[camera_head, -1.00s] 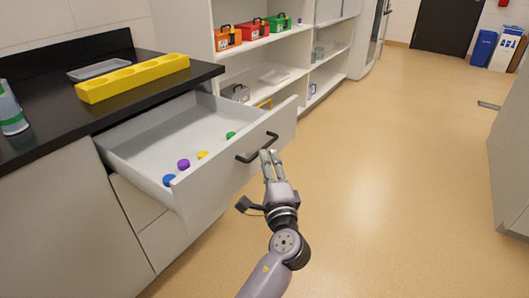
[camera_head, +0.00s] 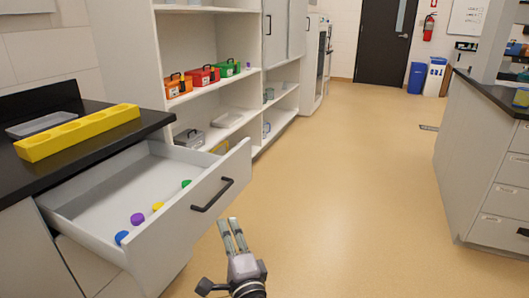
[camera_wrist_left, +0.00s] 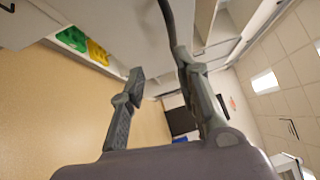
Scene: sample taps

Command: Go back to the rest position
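My left gripper (camera_head: 231,221) is in front of the pulled-out drawer, below and right of its black handle (camera_head: 212,195) in the head view. Its two fingers stand apart in the left wrist view (camera_wrist_left: 160,64), with nothing between the tips. A dark curved bar, likely the handle, shows just beyond one fingertip there. The drawer (camera_head: 185,228) is open. Inside lie a blue (camera_head: 121,237), a purple (camera_head: 137,218), a yellow (camera_head: 157,206) and a green (camera_head: 186,183) small round piece. My right gripper is not in view.
A yellow block with round holes (camera_head: 80,133) and a grey tray (camera_head: 42,124) are on the black counter (camera_head: 20,174). Shelves behind hold an orange (camera_head: 178,86), a red (camera_head: 203,76) and a green box (camera_head: 228,68). Open floor (camera_head: 340,200) lies right, up to a grey cabinet (camera_head: 475,180).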

